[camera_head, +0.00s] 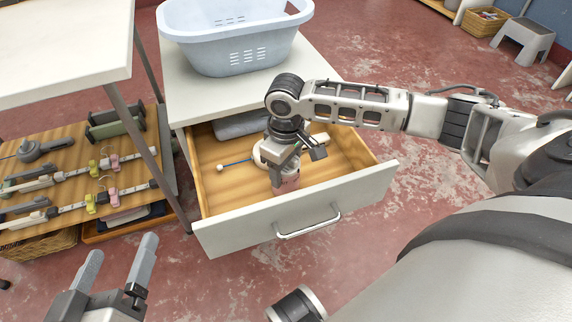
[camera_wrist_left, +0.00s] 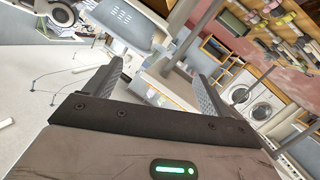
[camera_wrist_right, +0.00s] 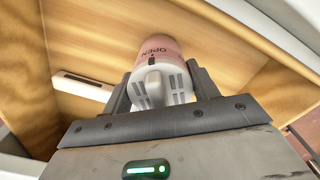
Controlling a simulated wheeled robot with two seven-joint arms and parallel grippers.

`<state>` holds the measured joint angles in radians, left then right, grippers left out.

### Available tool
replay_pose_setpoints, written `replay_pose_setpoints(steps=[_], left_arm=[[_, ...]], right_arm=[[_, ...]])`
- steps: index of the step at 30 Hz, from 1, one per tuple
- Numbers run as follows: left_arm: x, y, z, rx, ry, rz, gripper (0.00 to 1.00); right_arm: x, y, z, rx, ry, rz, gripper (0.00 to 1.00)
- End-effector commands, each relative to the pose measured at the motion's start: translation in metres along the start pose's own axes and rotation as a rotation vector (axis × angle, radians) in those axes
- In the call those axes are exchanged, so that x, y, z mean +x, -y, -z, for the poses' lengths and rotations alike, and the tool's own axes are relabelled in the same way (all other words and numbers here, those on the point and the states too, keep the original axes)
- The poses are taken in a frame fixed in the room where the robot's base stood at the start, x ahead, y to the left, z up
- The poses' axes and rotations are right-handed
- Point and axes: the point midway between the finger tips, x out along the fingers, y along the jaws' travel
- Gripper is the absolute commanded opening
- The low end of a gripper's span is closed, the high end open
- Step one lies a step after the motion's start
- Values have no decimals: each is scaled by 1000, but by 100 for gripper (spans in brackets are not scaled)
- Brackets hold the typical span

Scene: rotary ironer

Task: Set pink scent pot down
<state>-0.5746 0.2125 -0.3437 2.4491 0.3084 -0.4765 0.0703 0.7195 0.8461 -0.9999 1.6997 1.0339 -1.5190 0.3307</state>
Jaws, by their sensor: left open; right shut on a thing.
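The pink scent pot (camera_head: 287,186) is in the open wooden drawer (camera_head: 214,193), near the drawer's front panel. Whether the pot touches the drawer floor is hard to tell. My left gripper (camera_head: 118,268) is open and empty, low at the left, outside the drawer; it also shows in the left wrist view (camera_wrist_left: 160,80).
A pale blue basket (camera_head: 236,38) stands on top. A shelf with hangers (camera_head: 80,185) is at left.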

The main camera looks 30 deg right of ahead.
Motion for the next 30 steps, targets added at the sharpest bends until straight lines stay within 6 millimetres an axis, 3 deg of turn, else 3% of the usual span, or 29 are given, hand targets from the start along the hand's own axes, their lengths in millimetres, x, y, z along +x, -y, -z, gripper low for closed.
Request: replay_pose_setpoints(steps=[1, 3, 13, 17, 24, 30], left_arm=[[0, 0, 0, 2, 3, 1, 83], [0, 0, -1, 2, 2, 1, 83], [0, 1, -4, -2, 3, 0, 83], [-2, -2, 8, 23, 6, 11, 83], [-8, 9, -5, 133, 103, 74, 83], [-8, 17, -13, 147, 169, 106, 83]], right_arm=[[0, 0, 0, 0, 1, 1, 67], [0, 0, 0, 0, 1, 1, 81], [-2, 0, 0, -1, -2, -1, 81], [-24, 0, 0, -1, -2, 1, 81], [-77, 0, 1, 0, -2, 0, 81], [-110, 0, 0, 0, -1, 1, 81]])
